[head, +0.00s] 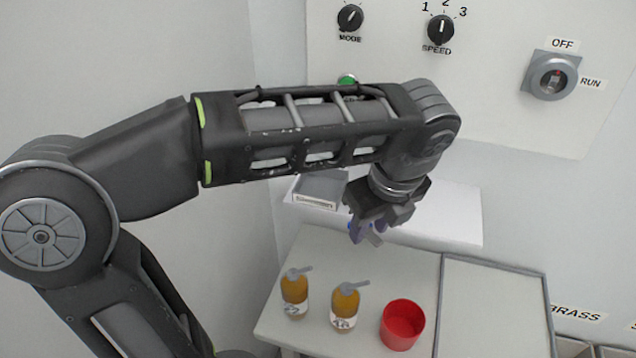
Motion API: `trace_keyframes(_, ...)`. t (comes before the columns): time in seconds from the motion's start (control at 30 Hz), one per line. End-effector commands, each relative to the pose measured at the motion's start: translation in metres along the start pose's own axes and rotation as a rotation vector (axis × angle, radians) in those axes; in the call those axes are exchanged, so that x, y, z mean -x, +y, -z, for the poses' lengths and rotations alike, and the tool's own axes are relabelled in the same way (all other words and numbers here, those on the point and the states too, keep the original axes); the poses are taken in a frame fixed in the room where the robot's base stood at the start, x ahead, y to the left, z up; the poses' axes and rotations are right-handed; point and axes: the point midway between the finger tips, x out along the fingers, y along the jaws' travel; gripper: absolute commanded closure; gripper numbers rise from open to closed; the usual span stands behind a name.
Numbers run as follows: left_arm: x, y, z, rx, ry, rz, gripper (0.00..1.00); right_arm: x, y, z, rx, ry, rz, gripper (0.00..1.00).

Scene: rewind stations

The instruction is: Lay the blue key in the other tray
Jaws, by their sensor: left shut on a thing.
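My left gripper (366,232) is shut on the blue key (374,238), with only small blue parts showing between the dark fingers. It is held in the air in front of the white shelf and above the back of the table. A small grey tray (318,201) with a label on its front stands on the shelf, left of the gripper and partly hidden by my arm. I cannot see all of its inside. No second tray can be made out for certain. My right gripper is not in view.
Two amber bottles with grey nozzles (294,290) (345,303) and a red cup (402,325) stand on the table (285,335). A grey-rimmed surface (495,310) at right is clear. The wall panel (500,60) has knobs and an OFF/RUN switch (551,79). Bins show at lower right.

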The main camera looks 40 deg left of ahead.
Motion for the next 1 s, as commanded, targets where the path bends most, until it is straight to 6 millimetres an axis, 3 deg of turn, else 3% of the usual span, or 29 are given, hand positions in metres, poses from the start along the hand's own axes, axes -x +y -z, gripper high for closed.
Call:
trace_keyframes(0.23, -0.001, -0.001, -0.002, 0.002, 0.0, 0.0, 1.0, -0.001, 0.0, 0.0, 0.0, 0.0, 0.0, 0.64)
trace_keyframes(0.37, -0.006, -0.002, -0.015, 0.006, 0.001, -0.001, 1.0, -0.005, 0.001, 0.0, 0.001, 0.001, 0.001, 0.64)
trace_keyframes(0.47, -0.012, -0.003, -0.035, 0.008, 0.0, -0.001, 1.0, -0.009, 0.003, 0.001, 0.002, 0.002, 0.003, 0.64)
trace_keyframes(0.83, -0.039, -0.011, -0.135, 0.008, -0.002, -0.003, 1.0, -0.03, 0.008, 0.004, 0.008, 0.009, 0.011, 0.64)
trace_keyframes(1.0, -0.041, -0.013, -0.174, 0.007, -0.001, -0.005, 1.0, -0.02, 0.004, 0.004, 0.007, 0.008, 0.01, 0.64)
